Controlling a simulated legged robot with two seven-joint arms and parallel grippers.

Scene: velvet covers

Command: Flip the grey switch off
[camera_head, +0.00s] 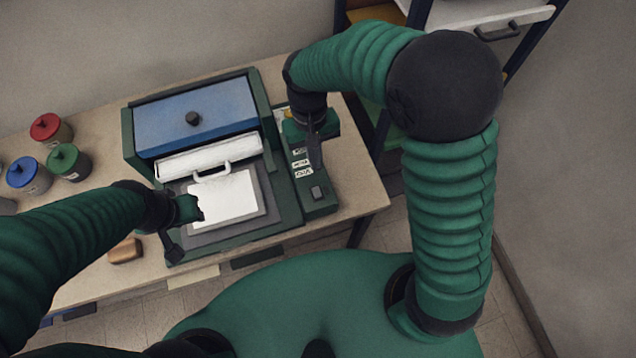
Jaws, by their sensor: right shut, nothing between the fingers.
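A small grey switch (317,192) sits near the front end of the narrow green panel on the right side of the machine. Several white labels (301,164) run up the panel behind it. My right gripper (315,160) points down over this panel, shut and empty. Its tips are just behind the switch in the picture; I cannot tell whether they touch the panel. My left gripper (188,209) is over the left front of the machine, by the white sheet (222,197). Its fingers are too unclear to tell open from shut.
The green machine (287,201) has a blue lid with a dark knob (193,118) and a white roller with a handle (211,172). Red (47,129), green (68,161) and blue (26,174) jars stand left. A brown block (125,251) lies at the table's front.

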